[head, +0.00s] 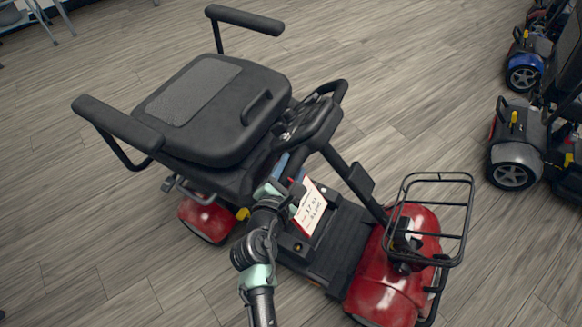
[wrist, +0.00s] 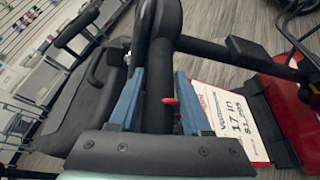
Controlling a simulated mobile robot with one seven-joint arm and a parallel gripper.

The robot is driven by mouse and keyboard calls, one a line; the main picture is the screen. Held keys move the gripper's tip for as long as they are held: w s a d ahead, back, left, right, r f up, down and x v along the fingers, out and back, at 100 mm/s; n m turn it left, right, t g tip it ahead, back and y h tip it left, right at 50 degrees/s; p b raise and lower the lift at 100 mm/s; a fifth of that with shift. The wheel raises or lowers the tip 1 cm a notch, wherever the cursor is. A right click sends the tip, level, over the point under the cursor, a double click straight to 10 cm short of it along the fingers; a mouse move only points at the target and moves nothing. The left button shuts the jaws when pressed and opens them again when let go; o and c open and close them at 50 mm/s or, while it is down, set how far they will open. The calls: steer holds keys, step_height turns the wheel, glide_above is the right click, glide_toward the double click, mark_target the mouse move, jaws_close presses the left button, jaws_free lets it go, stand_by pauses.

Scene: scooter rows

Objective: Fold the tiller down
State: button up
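The black tiller (head: 345,170) of the red scooter slants from the front deck back towards the seat. Its control head (head: 308,122) with a loop handle is beside the seat's front edge. My gripper (head: 288,165) is below the control head, with its blue fingers partly hidden. In the wrist view the fingers of my gripper (wrist: 160,75) stand on both sides of a black bar (wrist: 160,85). A gap shows beside the right finger, with a small red part (wrist: 169,100) in it. Contact on the left is unclear. A white price tag (head: 310,207) hangs beside my gripper.
The scooter's padded seat (head: 215,105) has two armrests, and its backrest looks folded flat. A wire basket (head: 435,215) is over the red front body (head: 390,285). Other scooters (head: 515,150) stand at the right. The wooden floor (head: 110,270) at lower left is clear.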

jaws_close()
stand_by(1.1)
